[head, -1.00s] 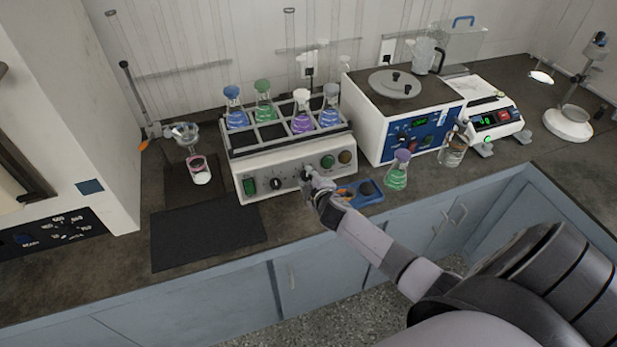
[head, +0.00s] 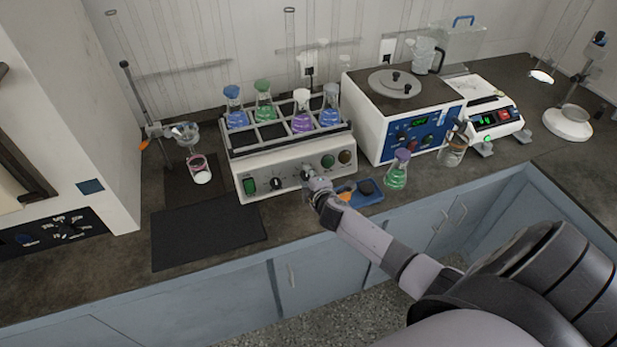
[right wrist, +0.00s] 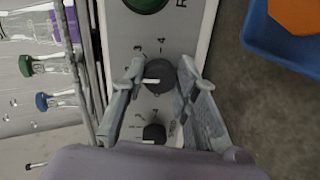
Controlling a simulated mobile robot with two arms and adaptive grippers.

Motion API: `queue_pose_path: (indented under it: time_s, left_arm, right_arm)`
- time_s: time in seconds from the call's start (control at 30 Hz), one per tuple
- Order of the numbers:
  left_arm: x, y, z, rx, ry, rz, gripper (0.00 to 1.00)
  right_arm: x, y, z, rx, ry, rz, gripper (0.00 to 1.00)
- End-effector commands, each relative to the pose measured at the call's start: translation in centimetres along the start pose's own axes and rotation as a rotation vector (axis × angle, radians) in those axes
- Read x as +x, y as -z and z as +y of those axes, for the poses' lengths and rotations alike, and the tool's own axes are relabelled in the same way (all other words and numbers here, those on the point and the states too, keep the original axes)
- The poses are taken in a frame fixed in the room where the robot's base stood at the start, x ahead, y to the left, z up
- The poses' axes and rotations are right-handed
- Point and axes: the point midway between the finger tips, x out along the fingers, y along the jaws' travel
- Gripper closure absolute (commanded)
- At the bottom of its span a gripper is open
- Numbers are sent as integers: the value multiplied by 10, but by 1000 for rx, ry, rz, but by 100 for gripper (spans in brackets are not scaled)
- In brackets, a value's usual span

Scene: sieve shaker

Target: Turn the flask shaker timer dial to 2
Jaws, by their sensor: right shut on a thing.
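The flask shaker (head: 290,168) is a white box with a dark rack of flasks on top and dials on its front panel. My right gripper (head: 309,183) is at the right-hand dial of its panel. In the right wrist view, the fingers of my right gripper (right wrist: 160,76) are shut on this black dial (right wrist: 162,73), one on each side. Its white pointer line points left, towards the flasks. Printed numbers, including a 4, show beside it. A second black dial (right wrist: 153,133) sits below it. I cannot read which one is the timer. My left gripper is not in view.
A blue tray (head: 373,199) lies just right of my right gripper. A flask with green liquid (head: 396,177) stands beyond it. A dark mat (head: 208,232) covers the bench at front left. A white and blue machine (head: 390,140) stands right of the shaker.

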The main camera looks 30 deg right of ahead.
Motion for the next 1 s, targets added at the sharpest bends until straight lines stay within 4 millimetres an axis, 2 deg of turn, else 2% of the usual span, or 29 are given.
queue_pose_path:
  time_s: [0.03, 0.3, 0.67, 0.83, 1.0]
  left_arm:
    - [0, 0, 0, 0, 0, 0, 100]
    - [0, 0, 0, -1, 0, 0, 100]
    - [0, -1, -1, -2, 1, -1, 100]
    - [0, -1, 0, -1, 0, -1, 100]
    - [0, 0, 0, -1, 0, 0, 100]
  right_arm:
    - [0, 1, 0, 1, 0, 1, 71]
    - [0, 0, 0, 1, 0, 1, 53]
    - [-2, 0, 0, 1, 0, 0, 52]
    - [-17, 0, -1, 0, 1, 1, 52]
    - [-48, 0, -2, 1, 2, 2, 52]
